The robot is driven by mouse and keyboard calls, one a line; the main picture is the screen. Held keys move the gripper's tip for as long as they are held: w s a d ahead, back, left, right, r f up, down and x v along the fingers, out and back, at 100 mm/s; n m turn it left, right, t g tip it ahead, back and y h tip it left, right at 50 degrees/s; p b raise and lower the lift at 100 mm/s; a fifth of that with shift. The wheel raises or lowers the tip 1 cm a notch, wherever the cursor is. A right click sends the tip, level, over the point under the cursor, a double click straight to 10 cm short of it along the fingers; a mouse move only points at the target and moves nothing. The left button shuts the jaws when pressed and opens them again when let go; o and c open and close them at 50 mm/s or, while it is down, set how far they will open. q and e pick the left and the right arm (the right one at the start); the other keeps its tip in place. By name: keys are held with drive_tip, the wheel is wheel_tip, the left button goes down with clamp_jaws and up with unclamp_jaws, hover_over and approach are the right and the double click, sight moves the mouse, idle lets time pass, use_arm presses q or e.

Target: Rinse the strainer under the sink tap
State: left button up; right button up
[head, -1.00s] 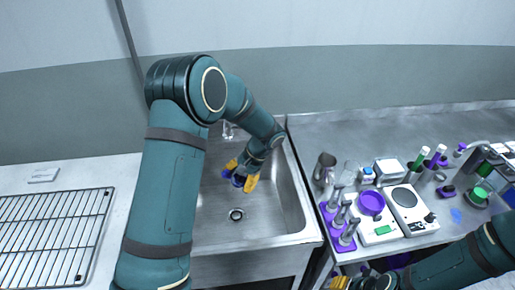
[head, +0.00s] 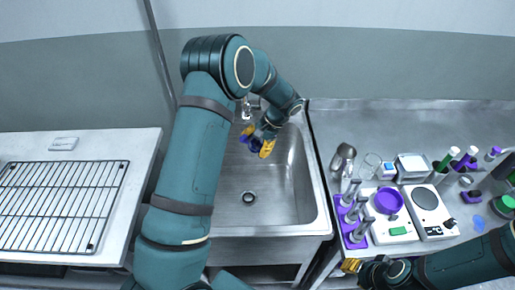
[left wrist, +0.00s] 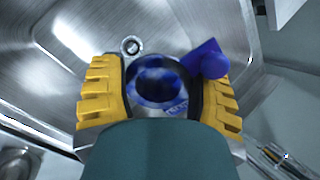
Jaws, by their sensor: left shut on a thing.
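My left gripper (head: 259,141) is shut on the blue strainer (head: 255,147) and holds it over the back part of the steel sink (head: 282,195). In the left wrist view the strainer (left wrist: 155,83) sits between the two yellow fingers, with a blue part sticking out at the right. The sink tap (head: 247,107) stands at the back rim, just behind the gripper. I cannot make out any water. The drain (head: 248,198) lies in front of the gripper. My right gripper (head: 352,265) is low at the counter's front edge; its fingers are mostly hidden.
A wire rack (head: 62,205) lies on the white counter at left. Right of the sink stand a metal jug (head: 342,158), a purple rack (head: 352,218) with grey tools, a purple bowl (head: 389,200) on a scale and a hot plate (head: 428,203). The sink's front basin is empty.

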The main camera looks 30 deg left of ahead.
use_arm(q)
drive_tip(key=w+a+f+b, duration=0.1)
drive_tip(key=w+a, duration=0.5)
drive_tip(key=shift+a+f, duration=0.25)
drive_tip(key=shift+f, duration=0.1)
idle(0.3)
drive_tip(key=shift+w, duration=0.1)
drive_tip(key=shift+w+d, duration=0.15)
idle(0.4)
drive_tip(key=shift+w+d, duration=0.3)
drive_tip(key=shift+s+a, duration=0.15)
drive_tip(key=shift+s, duration=0.05)
drive_tip(key=shift+s+a, duration=0.3)
drive_tip(key=shift+w+d, duration=0.15)
drive_tip(key=shift+w, duration=0.05)
idle(0.4)
drive_tip(key=shift+w+d, duration=0.3)
